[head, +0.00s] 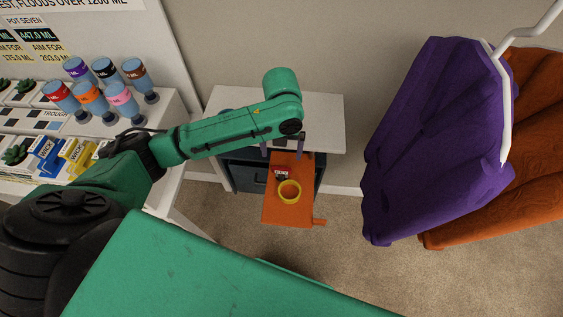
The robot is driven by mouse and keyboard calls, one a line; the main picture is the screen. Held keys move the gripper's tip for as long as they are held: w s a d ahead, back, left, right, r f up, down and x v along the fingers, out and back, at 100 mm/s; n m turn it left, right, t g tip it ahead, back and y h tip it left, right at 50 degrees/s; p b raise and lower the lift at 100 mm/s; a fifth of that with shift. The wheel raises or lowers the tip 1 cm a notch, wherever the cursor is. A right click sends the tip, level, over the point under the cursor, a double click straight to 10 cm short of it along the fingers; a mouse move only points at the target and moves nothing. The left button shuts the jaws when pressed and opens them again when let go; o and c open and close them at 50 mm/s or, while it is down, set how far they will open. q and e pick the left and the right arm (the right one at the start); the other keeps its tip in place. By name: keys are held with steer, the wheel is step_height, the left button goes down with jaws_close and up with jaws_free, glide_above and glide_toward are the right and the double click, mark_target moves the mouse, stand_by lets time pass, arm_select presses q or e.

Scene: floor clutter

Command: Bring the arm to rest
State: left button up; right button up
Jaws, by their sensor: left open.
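My left arm (225,130) is green and comes in from the left, reaching over a small white-topped cabinet (325,110). Its wrist bends down at the end. My left gripper (283,148) shows two dark fingers apart, with nothing seen held between them. It hangs at the cabinet's front edge, above the back end of an orange panel (273,212). Whether the fingertips touch anything cannot be told. My right gripper is not in view.
A shelf (170,105) with several bottles stands at left. Purple (435,140) and orange (500,205) cloths hang at right. Carpet (345,270) is clear in front.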

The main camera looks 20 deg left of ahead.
arm_select(q)
steer(key=shift+r, duration=1.4)
